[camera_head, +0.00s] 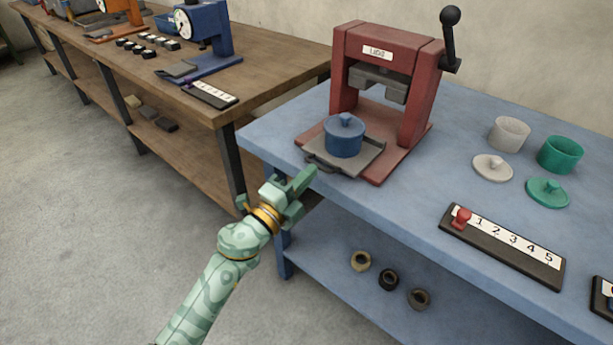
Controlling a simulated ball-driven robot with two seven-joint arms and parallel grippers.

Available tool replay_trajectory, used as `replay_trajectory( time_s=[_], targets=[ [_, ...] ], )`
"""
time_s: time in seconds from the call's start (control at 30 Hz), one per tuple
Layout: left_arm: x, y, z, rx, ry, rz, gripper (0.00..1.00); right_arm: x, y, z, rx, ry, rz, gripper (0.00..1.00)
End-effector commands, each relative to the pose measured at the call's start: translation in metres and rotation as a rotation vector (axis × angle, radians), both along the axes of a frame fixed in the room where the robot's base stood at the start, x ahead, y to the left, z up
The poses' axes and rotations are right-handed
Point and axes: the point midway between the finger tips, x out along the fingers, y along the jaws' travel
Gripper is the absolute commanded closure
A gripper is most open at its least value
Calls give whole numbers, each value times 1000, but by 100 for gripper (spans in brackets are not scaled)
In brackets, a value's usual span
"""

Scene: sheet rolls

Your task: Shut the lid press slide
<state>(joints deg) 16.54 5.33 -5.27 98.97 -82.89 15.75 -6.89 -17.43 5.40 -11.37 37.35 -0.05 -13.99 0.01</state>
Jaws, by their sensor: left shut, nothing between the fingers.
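The red lid press (388,80) stands at the back of the blue table. Its grey slide (358,162) is pulled out toward the front, with a dark handle (322,163) on its front edge. A blue pot with its lid on (344,137) sits on the slide, in front of the grey press head (378,85). My left gripper (306,183) is shut and empty, just in front of the slide's handle by the table edge. I cannot tell whether it touches the handle. My right gripper is not in view.
A white cup (509,133), a green cup (560,154) and their loose lids (492,167) stand to the right. A numbered strip with a red peg (502,246) lies near the front edge. The press lever (449,40) points up. A wooden bench (262,50) is to the left.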

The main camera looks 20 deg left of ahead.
Motion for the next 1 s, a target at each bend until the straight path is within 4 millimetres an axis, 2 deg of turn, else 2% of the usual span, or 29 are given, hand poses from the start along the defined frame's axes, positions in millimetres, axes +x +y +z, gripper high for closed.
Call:
replay_trajectory(
  time_s=[0.3, 0.6, 1.0],
  targets=[
    [2, -1, 0, -1, 0, 0, 100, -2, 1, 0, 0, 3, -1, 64],
    [37, -13, -1, -1, 1, 0, 100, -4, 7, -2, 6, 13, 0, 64],
    [37, -13, -1, 0, 1, 0, 100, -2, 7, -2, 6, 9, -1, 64]
  ],
)
